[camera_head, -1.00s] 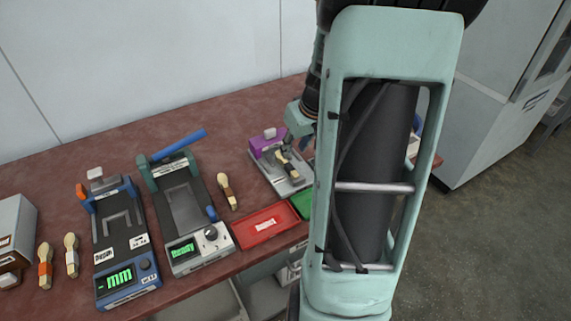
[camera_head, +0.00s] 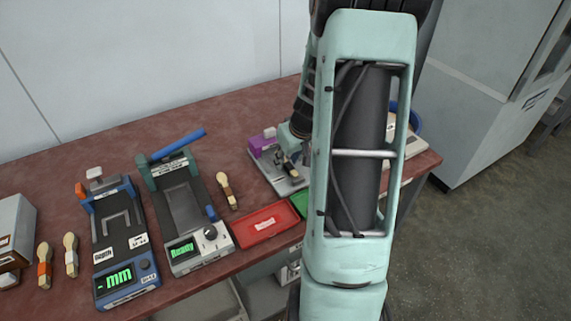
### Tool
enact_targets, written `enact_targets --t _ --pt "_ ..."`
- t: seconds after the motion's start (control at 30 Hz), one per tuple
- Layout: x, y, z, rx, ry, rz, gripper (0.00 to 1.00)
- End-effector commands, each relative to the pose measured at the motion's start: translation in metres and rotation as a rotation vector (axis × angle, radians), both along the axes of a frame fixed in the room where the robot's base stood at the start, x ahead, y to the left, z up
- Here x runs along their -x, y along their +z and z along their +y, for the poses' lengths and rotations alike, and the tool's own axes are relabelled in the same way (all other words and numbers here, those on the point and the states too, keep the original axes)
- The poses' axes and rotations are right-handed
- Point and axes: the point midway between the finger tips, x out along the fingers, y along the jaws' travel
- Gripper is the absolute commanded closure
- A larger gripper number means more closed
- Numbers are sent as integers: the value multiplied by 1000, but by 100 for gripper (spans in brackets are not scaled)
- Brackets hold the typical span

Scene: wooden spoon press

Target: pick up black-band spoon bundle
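A wooden spoon bundle with a dark band (camera_head: 293,172) lies on the grey plate of the small purple-ended device (camera_head: 289,187) at the back middle of the table. My gripper (camera_head: 292,160) points down right at this bundle, and its fingers partly cover it. The fingers are small and partly hidden, so I cannot tell whether they are open or touching the bundle. My arm hides the area just right of the device.
A blue-lever press (camera_head: 183,205) and a blue depth gauge (camera_head: 122,235) stand left. Another spoon bundle (camera_head: 227,190) lies beside the press. A red tray (camera_head: 268,222) and a green tray (camera_head: 299,203) sit at the front. Two more bundles (camera_head: 71,255) lie far left.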

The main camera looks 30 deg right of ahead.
Motion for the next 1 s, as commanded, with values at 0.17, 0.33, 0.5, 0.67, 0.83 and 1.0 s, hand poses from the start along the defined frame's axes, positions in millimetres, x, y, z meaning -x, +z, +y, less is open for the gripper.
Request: enact_targets --t 0.17,0.33,0.5,0.67,0.83,1.0 --pt "0 0 0 0 0 0 79" --pt "0 0 0 -1 0 1 98" --pt "0 0 0 -1 0 1 100" --pt "0 1 0 -1 0 1 100" --pt "-1 9 0 -1 0 0 100" --pt "-4 27 1 0 3 1 100"
